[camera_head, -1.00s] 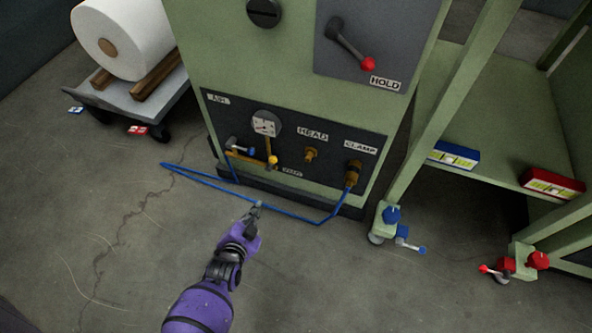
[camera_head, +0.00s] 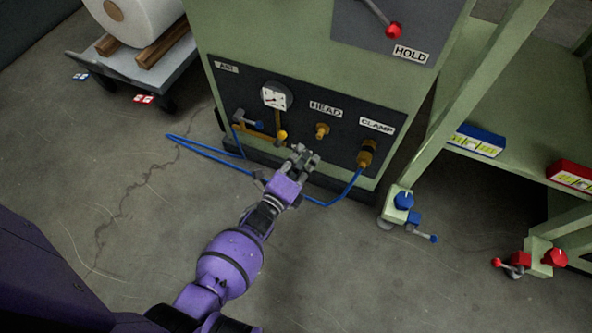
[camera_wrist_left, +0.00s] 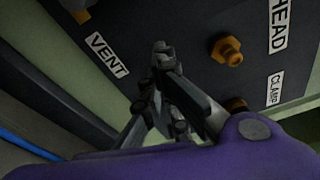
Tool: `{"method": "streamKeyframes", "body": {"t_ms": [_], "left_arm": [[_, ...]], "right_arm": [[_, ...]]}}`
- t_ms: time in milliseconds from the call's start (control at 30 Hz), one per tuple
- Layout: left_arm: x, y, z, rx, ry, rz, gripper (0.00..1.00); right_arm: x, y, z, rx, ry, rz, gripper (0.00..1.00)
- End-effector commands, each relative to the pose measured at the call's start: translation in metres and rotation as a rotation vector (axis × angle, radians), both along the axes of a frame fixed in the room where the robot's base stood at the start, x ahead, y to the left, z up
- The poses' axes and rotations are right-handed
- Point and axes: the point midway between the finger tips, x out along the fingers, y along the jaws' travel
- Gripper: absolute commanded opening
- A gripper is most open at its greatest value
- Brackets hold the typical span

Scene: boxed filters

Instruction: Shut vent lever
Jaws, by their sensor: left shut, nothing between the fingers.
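The vent lever's yellow knob (camera_head: 283,135) shows below the round gauge (camera_head: 276,96) on the dark panel, by brass pipework. In the left wrist view, part of a yellow knob (camera_wrist_left: 82,16) shows at the top left, above the VENT label (camera_wrist_left: 107,54). The lever's exact angle is hard to tell. My left gripper (camera_head: 304,153) is shut and empty in front of the panel's lower edge, right of and slightly below the knob and apart from it. In the wrist view its fingertips (camera_wrist_left: 162,52) are right of the VENT label. My right gripper is not in view.
The brass HEAD fitting (camera_head: 322,131) and CLAMP fitting (camera_head: 366,153) are on the panel to the right. A blue hose (camera_head: 205,152) lies on the floor below. A grey-handled valve (camera_head: 247,121) is left of the gauge. A green rack (camera_head: 455,110) stands at the right.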

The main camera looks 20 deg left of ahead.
Motion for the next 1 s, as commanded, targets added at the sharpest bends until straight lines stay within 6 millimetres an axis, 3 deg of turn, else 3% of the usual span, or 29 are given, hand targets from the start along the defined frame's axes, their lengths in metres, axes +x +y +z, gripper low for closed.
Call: {"method": "streamKeyframes", "body": {"t_ms": [67, 200, 400, 1000], "left_arm": [[0.017, -0.003, -0.002, 0.0, -0.001, -0.001, 0.0], [0.01, 0.021, 0.004, 0.004, 0.001, -0.001, 0.0], [0.008, 0.035, 0.009, 0.001, 0.001, 0.0, 0.0], [-0.002, 0.038, 0.013, -0.033, 0.003, 0.0, 0.0]], "right_arm": [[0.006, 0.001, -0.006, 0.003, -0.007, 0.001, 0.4], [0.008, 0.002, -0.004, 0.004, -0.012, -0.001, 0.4], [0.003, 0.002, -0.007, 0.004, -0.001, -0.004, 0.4], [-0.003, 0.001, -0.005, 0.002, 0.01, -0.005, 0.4]]}}
